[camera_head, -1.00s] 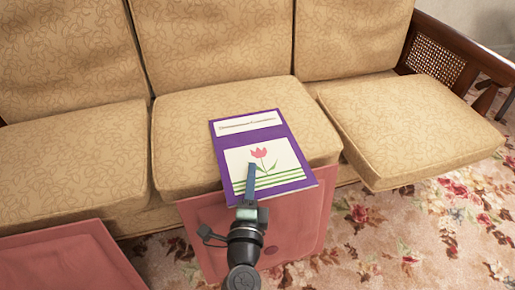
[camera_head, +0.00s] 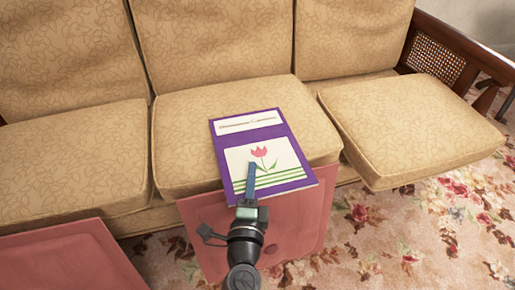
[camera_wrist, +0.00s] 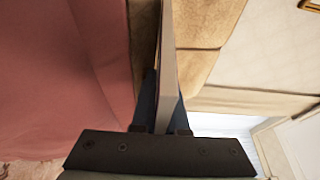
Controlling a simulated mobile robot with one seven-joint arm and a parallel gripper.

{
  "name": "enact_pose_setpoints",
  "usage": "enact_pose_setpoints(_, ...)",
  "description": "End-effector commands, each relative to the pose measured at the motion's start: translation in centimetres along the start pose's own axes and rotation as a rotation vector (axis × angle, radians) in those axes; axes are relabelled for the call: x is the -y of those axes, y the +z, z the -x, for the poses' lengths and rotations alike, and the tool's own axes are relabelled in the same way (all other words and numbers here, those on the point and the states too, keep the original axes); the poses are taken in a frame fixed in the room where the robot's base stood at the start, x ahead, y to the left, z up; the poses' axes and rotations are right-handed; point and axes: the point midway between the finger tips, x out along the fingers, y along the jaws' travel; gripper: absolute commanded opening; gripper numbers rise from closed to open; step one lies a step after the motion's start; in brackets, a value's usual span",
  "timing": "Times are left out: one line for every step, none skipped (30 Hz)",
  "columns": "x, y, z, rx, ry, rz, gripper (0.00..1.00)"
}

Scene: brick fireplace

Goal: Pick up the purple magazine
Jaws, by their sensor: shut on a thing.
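The purple magazine (camera_head: 226,141) lies on the middle seat cushion of the sofa, its near edge reaching past the cushion front. Its cover has a white title strip and a pink tulip picture. My gripper (camera_head: 251,178) is at the magazine's near edge, with one finger over the cover. In the wrist view the magazine shows edge-on as a thin grey slab (camera_wrist: 168,85) between the two fingers of my gripper (camera_wrist: 164,105), which are shut on it. The lower finger is hidden in the head view.
The tan sofa (camera_head: 90,150) fills the back, with its right seat cushion (camera_head: 410,125) jutting forward. Pink-red panels (camera_head: 65,258) stand low in front of the sofa. A floral carpet (camera_head: 430,225) lies open at the right.

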Motion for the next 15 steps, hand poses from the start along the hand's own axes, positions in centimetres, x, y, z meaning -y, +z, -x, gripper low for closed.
enact_pose_setpoints(0.1,0.0,0.0,0.001,-0.002,0.000,0.00)
enact_pose_setpoints(0.1,0.0,0.0,0.001,-0.002,0.000,0.00)
enact_pose_setpoints(0.1,0.0,0.0,0.001,-0.002,0.000,0.00)
enact_pose_setpoints(0.1,0.0,0.0,0.001,-0.002,0.000,0.00)
enact_pose_setpoints(0.2,0.0,0.0,0.001,-0.002,0.000,0.00)
enact_pose_setpoints(0.2,0.0,0.0,0.001,-0.002,0.000,0.00)
enact_pose_setpoints(0.3,0.0,0.0,0.001,-0.002,0.000,0.00)
enact_pose_setpoints(0.4,0.0,0.0,0.001,-0.002,0.000,0.00)
enact_pose_setpoints(0.6,0.0,0.0,0.001,-0.002,0.000,0.00)
enact_pose_setpoints(0.8,0.0,0.0,0.000,-0.002,0.000,0.00)
enact_pose_setpoints(1.0,0.0,0.0,0.000,-0.002,0.000,0.00)
enact_pose_setpoints(1.4,0.0,0.0,0.000,-0.002,0.000,0.00)
enact_pose_setpoints(1.7,0.0,0.0,0.000,-0.002,0.000,0.00)
enact_pose_setpoints(2.0,0.0,0.0,0.000,-0.002,0.000,0.00)
enact_pose_setpoints(2.5,0.0,0.0,0.000,-0.002,0.000,0.00)
